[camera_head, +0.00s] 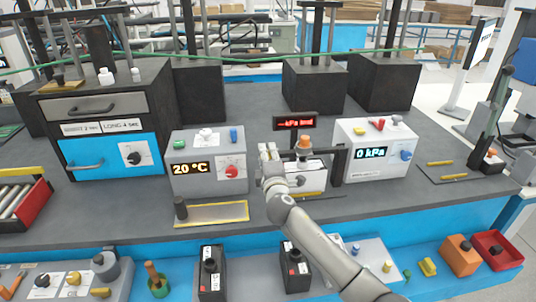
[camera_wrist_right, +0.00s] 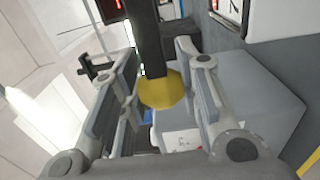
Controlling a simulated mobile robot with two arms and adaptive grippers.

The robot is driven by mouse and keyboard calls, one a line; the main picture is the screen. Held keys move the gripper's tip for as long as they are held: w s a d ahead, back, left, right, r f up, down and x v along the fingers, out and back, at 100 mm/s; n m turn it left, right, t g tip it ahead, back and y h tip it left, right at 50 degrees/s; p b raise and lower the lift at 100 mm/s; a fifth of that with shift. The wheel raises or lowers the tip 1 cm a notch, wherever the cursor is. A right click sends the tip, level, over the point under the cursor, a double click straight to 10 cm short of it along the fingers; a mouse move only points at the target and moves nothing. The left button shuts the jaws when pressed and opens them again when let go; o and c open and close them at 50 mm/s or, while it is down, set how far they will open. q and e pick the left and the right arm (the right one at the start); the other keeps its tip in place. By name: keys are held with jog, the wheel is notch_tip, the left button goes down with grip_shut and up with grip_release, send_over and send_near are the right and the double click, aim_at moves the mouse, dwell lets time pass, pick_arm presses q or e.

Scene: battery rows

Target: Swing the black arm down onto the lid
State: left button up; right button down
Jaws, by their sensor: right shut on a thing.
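My right gripper (camera_head: 268,160) reaches over the middle of the bench, at the left side of a small grey-and-white unit (camera_head: 312,181). In the wrist view the black arm (camera_wrist_right: 148,40) comes down from the top edge between my right gripper's fingers (camera_wrist_right: 158,80). A yellow round part (camera_wrist_right: 160,92) shows at its end. The fingers are shut on the black arm. A flat grey top (camera_wrist_right: 235,100), perhaps the lid, lies beyond the right finger. In the head view my gripper hides part of the unit, and the held arm is hard to make out. My left gripper is not in view.
A grey box reading 20 °C (camera_head: 207,180) stands left of my gripper. A white box reading 0 kPa (camera_head: 370,160) stands to the right. A small red-lettered display (camera_head: 296,123) and an orange-topped part (camera_head: 304,141) are close behind. A yellow-edged tray (camera_head: 211,214) lies in front.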

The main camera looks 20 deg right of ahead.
jog(key=shift+f, duration=0.45)
jog(key=c, duration=1)
grip_release()
jog(key=shift+c, duration=0.2)
jog(key=shift+r, duration=0.1)
jog(key=shift+r, duration=0.1)
jog(key=v, duration=1.2)
jog(key=shift+a, duration=0.1)
